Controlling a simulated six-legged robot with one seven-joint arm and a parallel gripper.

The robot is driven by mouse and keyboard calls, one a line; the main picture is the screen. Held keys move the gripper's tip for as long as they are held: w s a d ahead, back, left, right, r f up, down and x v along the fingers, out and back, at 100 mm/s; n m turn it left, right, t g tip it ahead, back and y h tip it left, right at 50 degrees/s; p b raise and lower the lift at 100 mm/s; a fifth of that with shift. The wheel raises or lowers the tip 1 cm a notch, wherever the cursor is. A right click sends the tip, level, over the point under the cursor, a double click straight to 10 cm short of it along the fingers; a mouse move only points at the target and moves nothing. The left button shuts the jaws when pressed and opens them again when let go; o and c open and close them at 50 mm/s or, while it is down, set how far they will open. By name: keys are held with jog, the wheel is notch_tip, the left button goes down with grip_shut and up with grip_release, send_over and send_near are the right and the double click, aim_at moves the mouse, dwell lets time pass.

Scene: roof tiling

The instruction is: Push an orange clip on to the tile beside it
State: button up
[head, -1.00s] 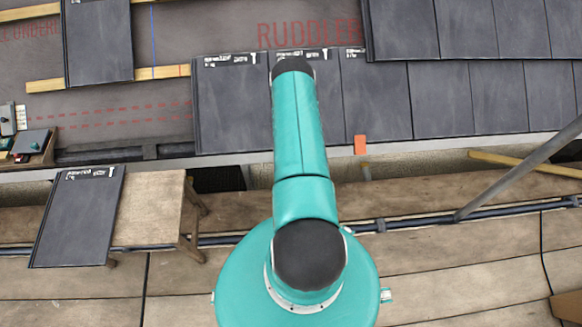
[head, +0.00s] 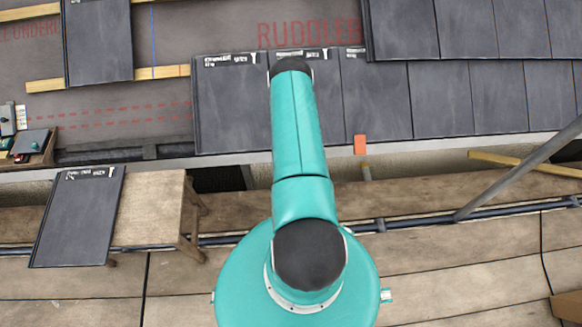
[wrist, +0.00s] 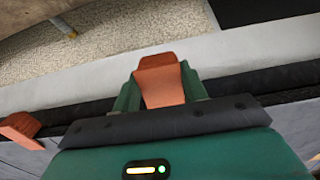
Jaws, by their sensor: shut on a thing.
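In the wrist view my gripper (wrist: 160,92) is shut on an orange clip (wrist: 158,66), which stands between its green fingers. The clip is over the dark strip and pale band at the eaves; whether it touches the tile is hidden. A second orange clip (wrist: 20,130) is at the left edge of the wrist view. One orange clip (head: 360,145) shows in the head view at the lower edge of the grey tiles (head: 376,105). My arm hides the gripper and the held clip in the head view.
A loose tile (head: 78,215) lies on a wooden bench (head: 150,210) at left. A box of small items (head: 35,145) stands at the far left. A diagonal metal pole (head: 520,172) crosses at right. Bare underlay lies left of the tile row.

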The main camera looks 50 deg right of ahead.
jog(key=shift+w+d+r, duration=1.2)
jog(key=shift+w+d, duration=0.1)
jog(key=shift+d, duration=0.2)
dwell(2.2)
jog(key=o, duration=1.5)
jog(key=shift+c, duration=0.2)
jog(key=shift+s+a+f, duration=0.1)
jog(key=shift+v, duration=3.5)
